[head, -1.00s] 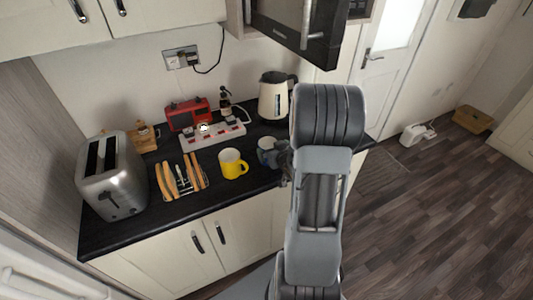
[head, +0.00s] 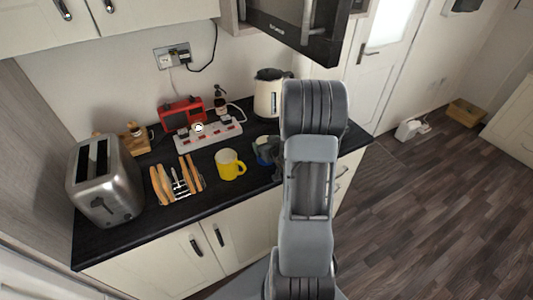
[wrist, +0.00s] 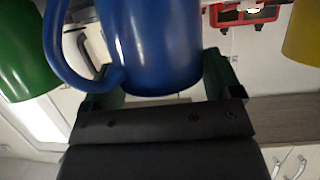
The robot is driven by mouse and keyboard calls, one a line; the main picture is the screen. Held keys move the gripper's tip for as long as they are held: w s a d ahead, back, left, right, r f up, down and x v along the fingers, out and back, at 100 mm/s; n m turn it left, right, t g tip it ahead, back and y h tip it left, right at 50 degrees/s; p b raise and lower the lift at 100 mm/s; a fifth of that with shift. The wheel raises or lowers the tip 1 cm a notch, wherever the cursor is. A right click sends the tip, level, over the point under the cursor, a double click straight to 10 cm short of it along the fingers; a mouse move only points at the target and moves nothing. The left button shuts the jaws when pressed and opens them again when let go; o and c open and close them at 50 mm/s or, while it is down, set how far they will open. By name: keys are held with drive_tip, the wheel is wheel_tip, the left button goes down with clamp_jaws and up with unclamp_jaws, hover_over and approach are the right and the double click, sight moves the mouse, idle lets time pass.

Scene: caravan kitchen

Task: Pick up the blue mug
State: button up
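The blue mug (wrist: 150,45) fills the top middle of the wrist view, its handle to the left. In the head view the blue mug (head: 262,155) stands on the dark counter, right of the yellow mug (head: 229,164), partly hidden by my arm. My gripper (wrist: 165,88) is open, its fingers wide apart on either side of the blue mug. The right finger looks close to the mug's wall; I cannot tell whether it touches. The left finger is near the handle. In the head view my gripper is mostly hidden by my arm.
A green mug (wrist: 22,50) is close on the left in the wrist view. The toast rack (head: 178,180), toaster (head: 105,178), power strip (head: 208,133), red radio (head: 183,113) and kettle (head: 268,93) share the counter. A microwave (head: 295,30) hangs above.

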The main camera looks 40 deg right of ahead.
drive_tip(key=c, duration=0.9)
drive_tip(key=shift+o, duration=0.2)
drive_tip(key=shift+r, duration=0.75)
drive_tip(key=s+a+r+b, duration=0.2)
drive_tip(key=s+r+b, duration=0.2)
drive_tip(key=s+r, duration=0.7)
drive_tip(key=shift+s+r, duration=0.2)
drive_tip(key=shift+s, duration=1.05)
drive_tip(key=shift+s+a+b, duration=0.15)
drive_tip(key=shift+b, duration=0.15)
idle(1.0)
